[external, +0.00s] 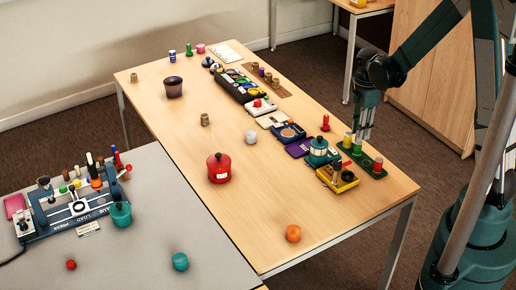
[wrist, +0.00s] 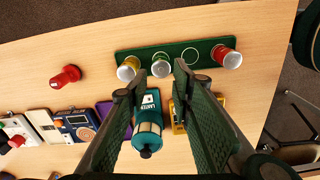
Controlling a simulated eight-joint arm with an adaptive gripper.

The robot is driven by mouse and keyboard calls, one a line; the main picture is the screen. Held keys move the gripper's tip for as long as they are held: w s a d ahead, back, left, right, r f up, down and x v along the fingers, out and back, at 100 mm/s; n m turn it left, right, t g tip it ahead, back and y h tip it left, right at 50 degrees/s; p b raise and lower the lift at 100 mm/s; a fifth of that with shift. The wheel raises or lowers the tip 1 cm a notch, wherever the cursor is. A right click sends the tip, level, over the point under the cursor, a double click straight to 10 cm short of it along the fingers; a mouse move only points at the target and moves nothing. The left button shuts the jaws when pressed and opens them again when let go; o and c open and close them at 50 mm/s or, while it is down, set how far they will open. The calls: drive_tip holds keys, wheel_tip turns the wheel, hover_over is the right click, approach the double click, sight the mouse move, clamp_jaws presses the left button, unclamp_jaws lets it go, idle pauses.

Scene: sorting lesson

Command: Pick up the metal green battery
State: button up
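The green battery (wrist: 161,65) is a small can with a silver top, standing upright in a green tray (wrist: 205,44). In the wrist view it shows between and just beyond the tips of my gripper (wrist: 158,74), which is open and empty. In the external view my gripper (external: 363,137) points down over the tray (external: 371,174), just above the green battery (external: 357,148); whether it touches is unclear. A yellow battery (wrist: 127,69) stands left of the green one in the wrist view, and a red battery (wrist: 228,58) stands at the right end.
A teal lantern (external: 318,154) and a yellow device (external: 337,179) stand close beside the tray. A red piece (external: 325,123) stands near the table edge. A red pot (external: 219,168) and an orange ball-like object (external: 293,233) sit on the otherwise clear front of the table.

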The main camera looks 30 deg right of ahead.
sight(358, 145)
drive_tip(key=shift+f, duration=0.95)
drive_tip(key=shift+s+d+f+b, duration=0.1)
drive_tip(key=shift+f+b, duration=0.4)
drive_tip(key=shift+f, duration=0.8)
drive_tip(key=shift+d+f+b, duration=0.1)
drive_tip(key=shift+f+b, duration=0.35)
drive_tip(key=shift+f, duration=0.85)
drive_tip(key=shift+c, duration=0.6)
drive_tip(key=c, duration=0.5)
drive_tip(key=shift+r, duration=0.15)
drive_tip(key=shift+r+p, duration=1.2)
drive_tip(key=shift+r, duration=3.7)
